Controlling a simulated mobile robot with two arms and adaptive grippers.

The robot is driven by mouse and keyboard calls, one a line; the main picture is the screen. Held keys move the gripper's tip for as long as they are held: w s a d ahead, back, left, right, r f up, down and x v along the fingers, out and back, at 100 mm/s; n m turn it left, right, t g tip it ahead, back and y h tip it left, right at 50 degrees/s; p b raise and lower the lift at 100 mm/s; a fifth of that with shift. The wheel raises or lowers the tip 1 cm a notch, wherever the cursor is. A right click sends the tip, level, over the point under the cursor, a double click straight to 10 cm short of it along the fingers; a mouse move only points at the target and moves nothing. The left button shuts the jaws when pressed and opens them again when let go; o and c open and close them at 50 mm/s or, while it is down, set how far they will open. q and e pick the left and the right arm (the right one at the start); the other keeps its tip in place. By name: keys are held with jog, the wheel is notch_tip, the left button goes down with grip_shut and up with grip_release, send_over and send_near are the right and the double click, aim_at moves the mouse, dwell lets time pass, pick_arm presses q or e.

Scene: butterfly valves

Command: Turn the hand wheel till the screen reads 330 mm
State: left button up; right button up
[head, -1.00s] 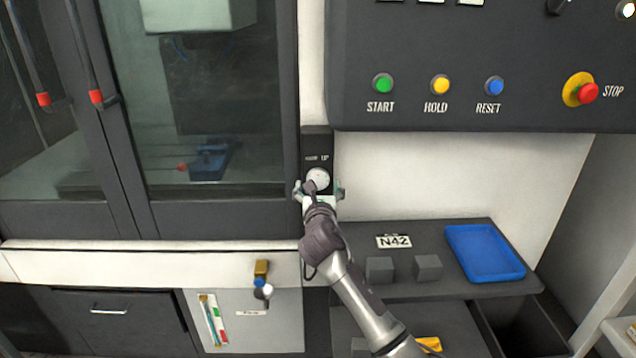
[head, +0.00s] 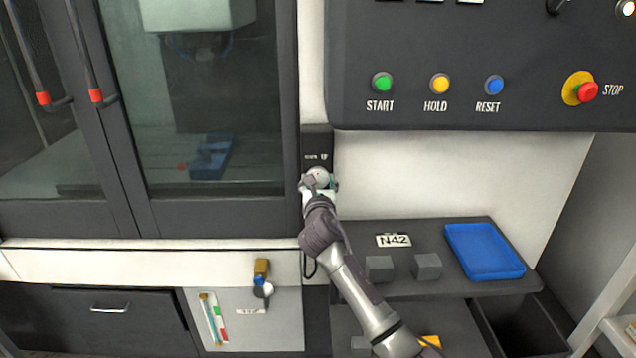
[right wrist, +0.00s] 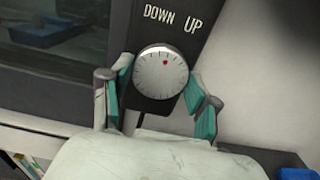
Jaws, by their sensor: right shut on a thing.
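The hand wheel (head: 319,177) is a small round pale dial on a narrow dark plate between the machine door and the control panel. In the right wrist view its grey face (right wrist: 160,73) shows tick marks and a red dot just right of the top. The words DOWN and UP are printed above it. My right gripper (head: 319,186) is shut on the wheel, with a teal-padded finger on each side of it. My left gripper is not in view. No screen with a millimetre reading shows in these frames.
The dark control panel (head: 460,55) with START, HOLD, RESET and STOP buttons overhangs at upper right. The glass machine door (head: 215,110) is at left. Below right, a shelf (head: 350,235) holds two grey blocks (head: 427,266) and a blue tray (head: 450,232).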

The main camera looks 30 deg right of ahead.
jog(key=m+p, duration=0.1)
jog(key=m, duration=0.2)
jog(key=shift+m, duration=0.3)
jog(key=m, duration=0.3)
jog(key=shift+m, duration=0.3)
jog(key=m, duration=0.4)
jog(key=shift+f+m, duration=0.1)
jog(key=shift+m, duration=0.2)
jog(key=shift+m+b, duration=0.7)
jog(key=shift+m, duration=1.5)
jog(key=o, duration=1.2)
